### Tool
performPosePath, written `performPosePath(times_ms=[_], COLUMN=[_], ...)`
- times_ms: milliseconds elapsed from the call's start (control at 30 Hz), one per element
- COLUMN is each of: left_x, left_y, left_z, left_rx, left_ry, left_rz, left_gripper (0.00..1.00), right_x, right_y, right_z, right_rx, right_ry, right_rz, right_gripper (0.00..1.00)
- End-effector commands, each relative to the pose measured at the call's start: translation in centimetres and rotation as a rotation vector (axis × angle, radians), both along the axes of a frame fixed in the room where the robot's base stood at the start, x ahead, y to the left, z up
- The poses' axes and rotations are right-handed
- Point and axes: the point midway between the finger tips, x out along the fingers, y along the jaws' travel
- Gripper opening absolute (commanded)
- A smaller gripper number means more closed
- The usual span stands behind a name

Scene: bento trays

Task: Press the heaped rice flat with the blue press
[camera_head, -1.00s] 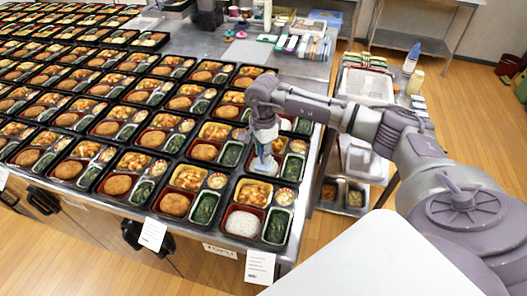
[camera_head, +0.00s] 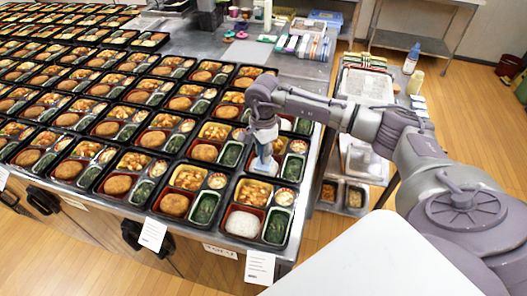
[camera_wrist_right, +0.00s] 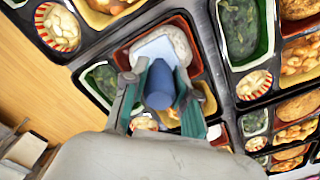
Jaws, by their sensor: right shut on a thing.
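My right gripper (camera_head: 264,137) points down and is shut on the blue press (camera_head: 263,163), which has a pale flat foot. In the right wrist view, the press's blue handle (camera_wrist_right: 160,86) is between the fingers and its pale foot (camera_wrist_right: 158,47) overlaps part of the white rice (camera_wrist_right: 179,38). In the head view, the rice (camera_head: 243,223) is in the red front-left compartment of the nearest bento tray (camera_head: 263,243). My left gripper is not in view.
Rows of filled bento trays (camera_head: 117,184) cover the table to the left. The table's front edge is just below the rice tray, with a white paper label (camera_head: 259,267) hanging there. A side cart (camera_head: 367,88) with supplies stands at the right, behind my right arm.

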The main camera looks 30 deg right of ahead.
Motion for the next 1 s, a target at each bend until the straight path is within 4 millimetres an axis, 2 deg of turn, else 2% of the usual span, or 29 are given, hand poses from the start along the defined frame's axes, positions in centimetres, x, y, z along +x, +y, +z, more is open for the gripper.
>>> performPosePath(times_ms=[1000], left_x=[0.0], left_y=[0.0], left_z=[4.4], left_rx=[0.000], left_ry=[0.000], left_rz=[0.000], left_gripper=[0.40], right_x=[0.0], right_y=[0.0], right_z=[7.8], right_rx=[0.000], right_ry=[0.000], right_rz=[0.000], right_gripper=[0.00])
